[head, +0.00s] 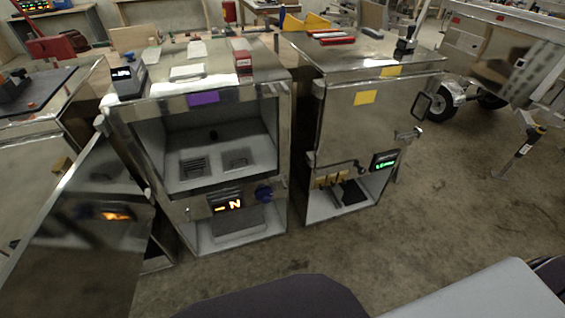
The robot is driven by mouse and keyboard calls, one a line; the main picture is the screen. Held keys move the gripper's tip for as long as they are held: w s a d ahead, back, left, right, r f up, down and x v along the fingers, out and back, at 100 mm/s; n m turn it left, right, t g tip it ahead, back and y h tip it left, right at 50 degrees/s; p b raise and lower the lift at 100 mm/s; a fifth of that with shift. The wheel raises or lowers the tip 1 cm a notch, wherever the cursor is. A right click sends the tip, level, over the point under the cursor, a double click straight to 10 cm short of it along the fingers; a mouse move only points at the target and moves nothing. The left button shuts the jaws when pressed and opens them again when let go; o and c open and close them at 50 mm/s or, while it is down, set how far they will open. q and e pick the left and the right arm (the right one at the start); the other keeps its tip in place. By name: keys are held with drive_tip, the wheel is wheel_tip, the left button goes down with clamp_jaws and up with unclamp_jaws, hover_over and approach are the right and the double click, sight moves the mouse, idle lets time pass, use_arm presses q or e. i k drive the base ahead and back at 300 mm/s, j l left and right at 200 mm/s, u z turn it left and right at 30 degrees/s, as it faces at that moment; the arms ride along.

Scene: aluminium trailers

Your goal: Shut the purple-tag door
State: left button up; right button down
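The purple tag (203,98) is on the front top edge of a steel cabinet (160,109) left of centre. The cabinet's upper compartment (213,150) is open to view, with two dark vent-like patches on its floor. Its shiny metal door (85,225) stands wide open, swung out to the left toward me. The door's lower end runs out of the picture at the bottom left. Neither of my grippers is in view.
A second steel cabinet (345,125) with yellow tags stands to the right, its upper door shut. Small items lie on both tops. The concrete floor (450,220) at right is clear.

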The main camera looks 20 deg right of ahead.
sight(82, 255)
drive_tip(key=k+j+u, duration=0.15)
drive_tip(key=u, duration=0.2)
drive_tip(key=k+j+u, duration=0.1)
drive_tip(key=u, duration=0.25)
drive_tip(key=j+u, duration=0.35)
drive_tip(key=k+l, duration=0.05)
